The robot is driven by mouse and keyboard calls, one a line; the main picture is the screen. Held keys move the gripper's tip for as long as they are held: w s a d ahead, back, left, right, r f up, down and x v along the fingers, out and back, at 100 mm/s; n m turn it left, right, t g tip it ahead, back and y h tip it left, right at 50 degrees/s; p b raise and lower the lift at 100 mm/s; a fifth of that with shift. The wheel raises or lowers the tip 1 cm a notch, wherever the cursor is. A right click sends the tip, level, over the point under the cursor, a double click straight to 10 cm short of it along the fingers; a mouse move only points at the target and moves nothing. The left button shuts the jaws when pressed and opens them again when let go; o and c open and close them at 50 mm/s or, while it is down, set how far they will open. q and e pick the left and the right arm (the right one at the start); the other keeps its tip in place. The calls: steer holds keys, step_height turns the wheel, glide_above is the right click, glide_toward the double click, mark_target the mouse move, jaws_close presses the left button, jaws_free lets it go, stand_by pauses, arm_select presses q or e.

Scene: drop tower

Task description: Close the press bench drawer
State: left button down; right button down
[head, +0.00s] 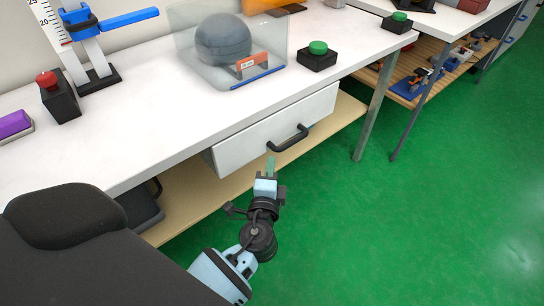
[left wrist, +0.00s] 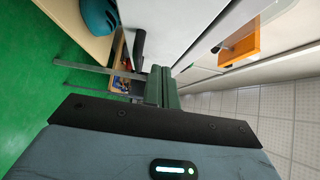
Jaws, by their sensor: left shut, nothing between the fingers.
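The press bench drawer (head: 250,132) has a pale grey front with a black bar handle (head: 289,139) and sits under the white bench top. Its left end shows at the bench edge; how far it stands out is hard to tell. My left gripper (head: 270,165) is shut and empty, its green fingertips just below and left of the handle. In the left wrist view the shut fingers (left wrist: 162,86) point toward the drawer front (left wrist: 168,28), with the dark handle (left wrist: 138,46) beside them. Contact cannot be told. My right gripper is not in view.
The bench top (head: 130,135) carries a clear box with a grey ball (head: 222,40), a green button (head: 318,48) and a red button (head: 47,80). A wooden lower shelf (head: 190,195) runs below the drawer. A metal bench leg (head: 375,110) stands right; green floor (head: 400,220) is clear.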

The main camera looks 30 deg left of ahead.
arm_select(q)
steer(key=v, duration=0.6)
steer(key=shift+b, duration=0.3)
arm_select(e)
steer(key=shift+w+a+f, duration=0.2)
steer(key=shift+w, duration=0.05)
